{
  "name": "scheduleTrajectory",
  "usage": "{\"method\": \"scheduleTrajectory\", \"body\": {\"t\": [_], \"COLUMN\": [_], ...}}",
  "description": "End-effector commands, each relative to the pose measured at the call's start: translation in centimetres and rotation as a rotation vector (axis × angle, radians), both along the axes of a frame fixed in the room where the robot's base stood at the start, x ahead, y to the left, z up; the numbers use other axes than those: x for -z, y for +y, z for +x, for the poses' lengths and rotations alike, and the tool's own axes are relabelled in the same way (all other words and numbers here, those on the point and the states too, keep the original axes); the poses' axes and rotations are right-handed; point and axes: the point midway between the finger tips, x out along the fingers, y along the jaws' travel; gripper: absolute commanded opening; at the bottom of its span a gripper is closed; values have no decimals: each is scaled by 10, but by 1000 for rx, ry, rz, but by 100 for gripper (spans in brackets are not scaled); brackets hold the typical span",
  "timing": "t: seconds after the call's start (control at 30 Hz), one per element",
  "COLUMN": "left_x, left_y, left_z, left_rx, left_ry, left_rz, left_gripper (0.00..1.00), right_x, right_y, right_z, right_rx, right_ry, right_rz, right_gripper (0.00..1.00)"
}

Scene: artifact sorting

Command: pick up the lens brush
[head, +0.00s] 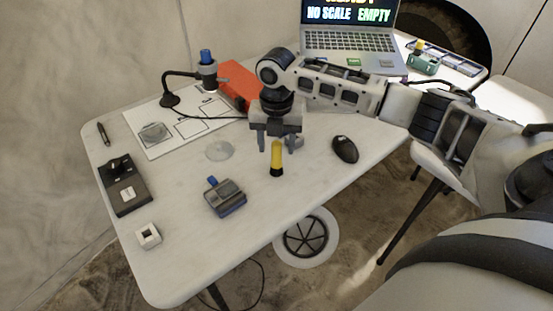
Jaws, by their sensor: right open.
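The lens brush (277,170) appears to be the small upright piece with a yellow upper part and a black lower end, standing near the front edge of the white table. My right gripper (276,145) points down over it and is open. The top of the yellow part shows between or just in front of the fingertips; I cannot tell whether they touch it. My left gripper is not in view.
A black mouse (345,149) lies right of the brush, and a grey-blue boxy device (226,198) stands left of it. A clear disc (220,151), a red-orange case (239,82), a laptop (350,40) and a white marked board (150,115) are also on the table.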

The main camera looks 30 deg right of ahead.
Motion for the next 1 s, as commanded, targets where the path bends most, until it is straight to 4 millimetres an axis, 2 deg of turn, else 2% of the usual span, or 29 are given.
{"method": "scheduleTrajectory", "body": {"t": [0.1,0.2,0.47,0.63,0.67,1.0], "left_x": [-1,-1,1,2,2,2], "left_y": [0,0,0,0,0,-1], "left_z": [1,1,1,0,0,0], "left_rx": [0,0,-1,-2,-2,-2], "left_ry": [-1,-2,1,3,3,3], "left_rz": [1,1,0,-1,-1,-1], "left_gripper": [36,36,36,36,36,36], "right_x": [19,28,31,31,31,29], "right_y": [0,0,0,0,0,0], "right_z": [-1,-1,0,0,0,0], "right_rx": [0,1,0,0,0,0], "right_ry": [3,1,-1,0,0,-2], "right_rz": [-1,-2,-1,-1,-1,-1], "right_gripper": [51,51,51,7,2,2]}}
